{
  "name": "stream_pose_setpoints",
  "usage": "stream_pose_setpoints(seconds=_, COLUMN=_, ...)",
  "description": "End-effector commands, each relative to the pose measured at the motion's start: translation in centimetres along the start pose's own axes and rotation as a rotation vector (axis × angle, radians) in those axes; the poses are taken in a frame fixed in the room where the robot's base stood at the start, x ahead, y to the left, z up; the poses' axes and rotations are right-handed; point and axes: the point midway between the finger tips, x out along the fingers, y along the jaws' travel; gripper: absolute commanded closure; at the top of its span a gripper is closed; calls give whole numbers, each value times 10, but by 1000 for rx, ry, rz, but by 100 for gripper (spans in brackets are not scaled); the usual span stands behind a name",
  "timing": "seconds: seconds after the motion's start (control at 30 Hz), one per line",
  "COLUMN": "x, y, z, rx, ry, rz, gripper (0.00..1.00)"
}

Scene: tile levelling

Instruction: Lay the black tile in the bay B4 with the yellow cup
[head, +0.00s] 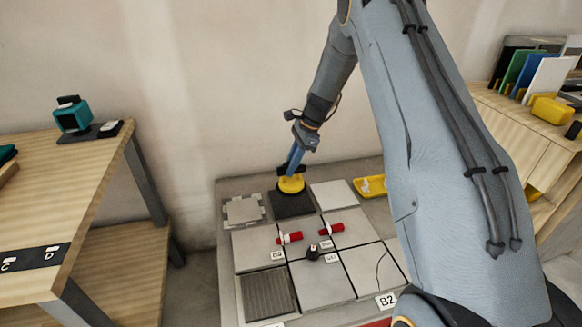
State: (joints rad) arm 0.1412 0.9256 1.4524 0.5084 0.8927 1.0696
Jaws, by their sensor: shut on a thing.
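The black tile (292,205) is in the middle of the back row of the floor grid, between a grey square with notched edges and a pale tile. I cannot tell whether it lies fully down or is held slightly above its place. The yellow cup (291,185) sits on top of the black tile. My gripper (293,171) reaches down from above and is shut on the cup's dark top. The label B4 cannot be made out; a B2 label (387,300) shows at the front right of the grid.
A notched grey square (243,211) is at the back left, and a dark ribbed bay (268,295) at the front left. Red clips (290,238) and a black knob (312,254) stand on tile joints. A yellow tray (370,187) lies right. Wooden benches (50,205) flank the grid.

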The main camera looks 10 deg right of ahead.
Motion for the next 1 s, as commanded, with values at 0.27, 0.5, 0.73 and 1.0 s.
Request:
stream_pose_setpoints(seconds=0.27, x=22, y=0, z=-9, rx=-2, ry=0, rz=1, gripper=100)
stream_pose_setpoints(seconds=0.5, x=45, y=0, z=-18, rx=-2, ry=0, rz=2, gripper=100)
stream_pose_setpoints(seconds=0.73, x=57, y=0, z=-23, rx=-4, ry=1, rz=1, gripper=100)
stream_pose_setpoints(seconds=1.0, x=57, y=0, z=-23, rx=-4, ry=1, rz=1, gripper=100)
